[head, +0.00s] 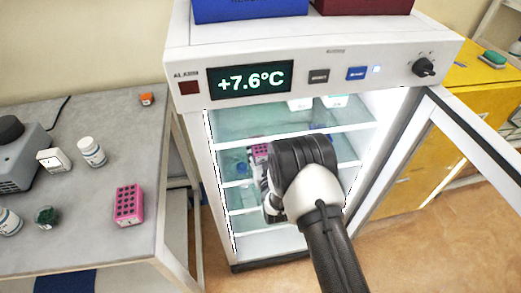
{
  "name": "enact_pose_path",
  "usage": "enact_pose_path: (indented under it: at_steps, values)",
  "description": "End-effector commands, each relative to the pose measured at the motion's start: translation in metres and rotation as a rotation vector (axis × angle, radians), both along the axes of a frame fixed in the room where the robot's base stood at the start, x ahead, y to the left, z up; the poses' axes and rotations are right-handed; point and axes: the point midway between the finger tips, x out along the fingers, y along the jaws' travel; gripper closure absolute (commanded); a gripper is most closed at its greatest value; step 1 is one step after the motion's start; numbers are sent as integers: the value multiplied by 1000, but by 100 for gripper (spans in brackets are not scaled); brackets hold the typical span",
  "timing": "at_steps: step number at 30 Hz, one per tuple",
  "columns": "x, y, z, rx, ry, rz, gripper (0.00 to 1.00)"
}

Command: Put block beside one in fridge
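The fridge (215,185) stands open, its glass door (445,150) swung out to the right. My arm reaches into it, and its dark wrist covers the middle of the shelves. A pink block (260,151) with dark holes shows inside, just left of my wrist. I cannot tell whether it rests on a shelf or is held. My gripper (260,174) is mostly hidden behind the wrist near this block, so its fingers cannot be read. Another pink block (129,205) with dark holes stands on the grey table at left.
The grey table (90,255) holds white bottles (91,152), a green-topped jar (47,216), a small white box (54,160) and an orange item (146,99). White-and-teal items (300,103) sit on the upper shelf. Blue (250,9) and red (362,5) bins stand on top.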

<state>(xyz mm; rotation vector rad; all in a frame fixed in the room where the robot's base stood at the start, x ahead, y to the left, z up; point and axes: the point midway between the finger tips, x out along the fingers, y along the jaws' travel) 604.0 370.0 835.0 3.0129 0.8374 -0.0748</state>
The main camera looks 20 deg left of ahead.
Motion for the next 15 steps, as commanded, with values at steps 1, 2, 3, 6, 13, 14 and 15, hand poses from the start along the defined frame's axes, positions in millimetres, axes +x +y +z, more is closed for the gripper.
enact_pose_path:
  at_steps: [1,2,3,6,13,14,15]
  values:
    - [0,0,0,0,0,0,48]
    - [0,0,0,0,0,0,46]
    - [0,0,0,0,0,0,43]
    - [0,0,0,0,0,0,36]
    - [0,0,0,0,0,0,30]
    - [0,0,0,0,0,0,30]
    - [0,0,0,0,0,0,30]
